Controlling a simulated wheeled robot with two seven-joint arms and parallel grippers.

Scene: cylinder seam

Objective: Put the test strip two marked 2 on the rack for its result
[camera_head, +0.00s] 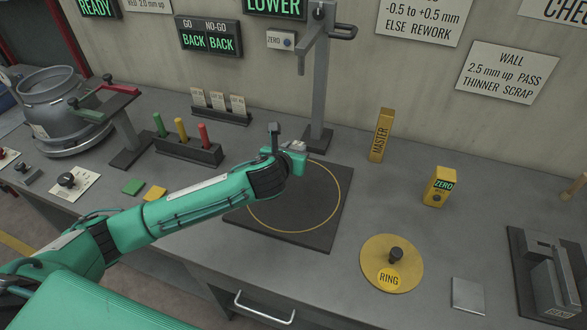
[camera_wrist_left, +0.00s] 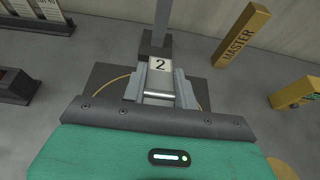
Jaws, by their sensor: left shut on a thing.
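The test strip marked 2 (camera_wrist_left: 160,66) shows in the left wrist view as a small pale plate with a black 2. It is between the fingers of my left gripper (camera_wrist_left: 160,90), which is shut on it. In the head view my left gripper (camera_head: 292,150) is above the back of the black square pad, in front of the grey stand; the strip's number cannot be read there. A low dark rack (camera_head: 222,114) with three upright white cards stands at the back, left of the gripper; the card text is too small to read. My right gripper is not in view.
A dark holder (camera_head: 190,150) has green, yellow and red pegs. The black pad (camera_head: 325,235) bears a yellow circle. The grey stand (camera_head: 318,100) rises behind it. The yellow MASTER block (camera_head: 381,135), ZERO block (camera_head: 438,187) and RING disc (camera_head: 391,265) are right. A drum (camera_head: 60,105) is left.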

